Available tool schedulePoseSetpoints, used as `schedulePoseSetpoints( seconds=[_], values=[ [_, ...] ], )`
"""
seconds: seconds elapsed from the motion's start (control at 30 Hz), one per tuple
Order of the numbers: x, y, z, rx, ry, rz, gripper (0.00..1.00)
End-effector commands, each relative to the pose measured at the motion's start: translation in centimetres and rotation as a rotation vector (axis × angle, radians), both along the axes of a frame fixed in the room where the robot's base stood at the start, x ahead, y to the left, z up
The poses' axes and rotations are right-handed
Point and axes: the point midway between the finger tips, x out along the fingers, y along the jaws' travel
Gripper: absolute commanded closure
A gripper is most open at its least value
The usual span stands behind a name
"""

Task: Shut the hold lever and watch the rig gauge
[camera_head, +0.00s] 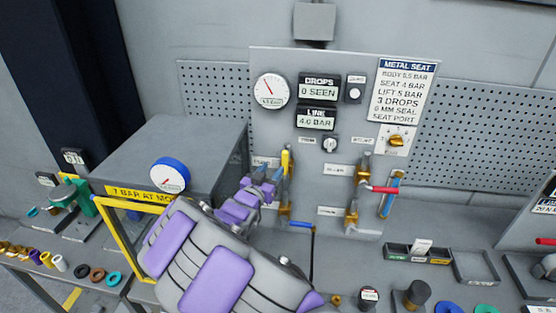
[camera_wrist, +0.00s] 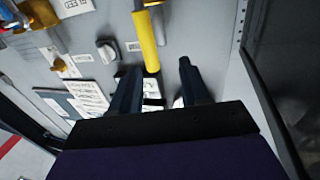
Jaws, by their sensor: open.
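A grey panel carries a round white gauge (camera_head: 271,90) with a red needle at upper left. Beside it, the display labelled LINE (camera_head: 316,119) reads 4.0 BAR. A yellow-handled lever (camera_head: 285,162) stands near upright on the left brass pipe. A red-handled lever (camera_head: 384,190) points right on the right pipe, and a blue-handled lever (camera_head: 300,225) lies level below. Their small labels are unreadable, so I cannot tell which is the hold lever. My gripper (camera_head: 270,183) is open beside the yellow lever. In the wrist view the yellow handle's end (camera_wrist: 151,62) shows between the open fingertips (camera_wrist: 157,70); contact is unclear.
A grey box with a blue-rimmed gauge (camera_head: 170,175) and yellow frame (camera_head: 98,215) stands left of my arm. A sign headed METAL SEAT (camera_head: 403,90) is at upper right. Small trays (camera_head: 476,267) sit on the bench at right.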

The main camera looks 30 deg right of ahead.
Motion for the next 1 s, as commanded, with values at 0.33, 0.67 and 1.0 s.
schedulePoseSetpoints(
  seconds=[0.33,0.67,1.0],
  values=[
    [2.8,-3.4,0.1,-0.002,0.001,-0.005,0.54],
    [4.2,-4.0,0.3,-0.008,-0.002,-0.001,0.54],
    [4.2,-5.4,0.0,0.002,0.001,-0.003,0.59]
  ],
)
